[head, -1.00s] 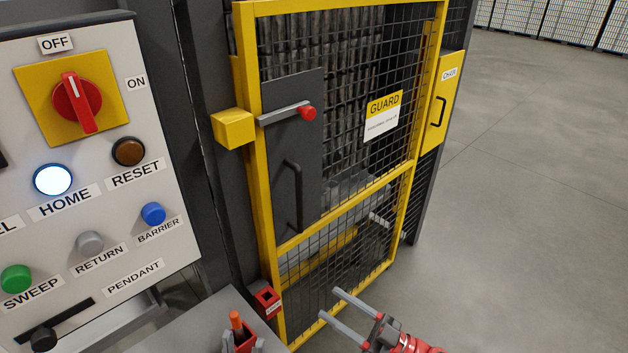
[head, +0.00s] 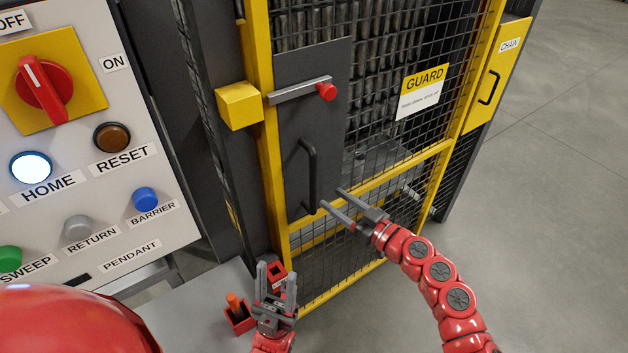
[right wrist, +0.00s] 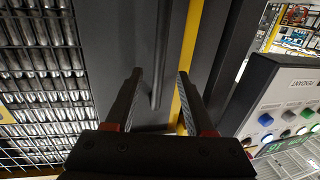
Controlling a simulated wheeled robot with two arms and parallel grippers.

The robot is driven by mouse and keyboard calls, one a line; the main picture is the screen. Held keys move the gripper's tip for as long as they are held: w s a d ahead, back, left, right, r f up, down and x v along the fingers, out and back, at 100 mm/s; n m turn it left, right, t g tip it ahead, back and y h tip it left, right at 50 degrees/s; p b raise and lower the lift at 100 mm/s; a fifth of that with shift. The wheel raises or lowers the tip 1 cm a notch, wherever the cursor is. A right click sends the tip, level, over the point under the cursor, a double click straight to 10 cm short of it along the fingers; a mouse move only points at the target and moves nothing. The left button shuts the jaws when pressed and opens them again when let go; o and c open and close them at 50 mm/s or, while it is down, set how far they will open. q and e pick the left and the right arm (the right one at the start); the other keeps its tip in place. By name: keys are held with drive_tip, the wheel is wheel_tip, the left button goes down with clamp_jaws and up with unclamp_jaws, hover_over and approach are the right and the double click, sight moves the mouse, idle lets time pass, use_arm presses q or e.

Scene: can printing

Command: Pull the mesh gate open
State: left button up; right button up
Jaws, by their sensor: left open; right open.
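The mesh gate (head: 385,172) has a yellow frame and appears shut. Its dark plate (head: 325,135) bears a black upright handle (head: 309,178) and a grey latch bar (head: 298,91) with a red knob (head: 326,92). The bar's left end lies close to a yellow block (head: 239,105) on the post. My right gripper (head: 331,196) is open, its fingertips just right of the handle's lower end. In the right wrist view, the handle (right wrist: 157,85) shows between the spread fingers (right wrist: 159,76), which do not grip it. My left gripper (head: 277,272) is open and empty, low by the gate's bottom left.
A control panel (head: 70,250) with buttons and a red rotary switch (head: 44,88) stands at the left. A grey ledge (head: 190,300) with small red holders (head: 240,318) lies below it, near my left gripper. The floor (head: 560,220) right of the gate is clear.

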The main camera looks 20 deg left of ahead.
sight(316, 187)
drive_tip(key=x, duration=0.6)
drive_tip(key=shift+w+a+r+p, duration=0.15)
drive_tip(key=shift+w+a+p, duration=0.1)
drive_tip(key=shift+a+p, duration=0.1)
drive_tip(key=shift+w+a, duration=0.25)
drive_tip(key=shift+a, duration=0.45)
clamp_jaws()
drive_tip(key=shift+d, duration=0.1)
idle(0.4)
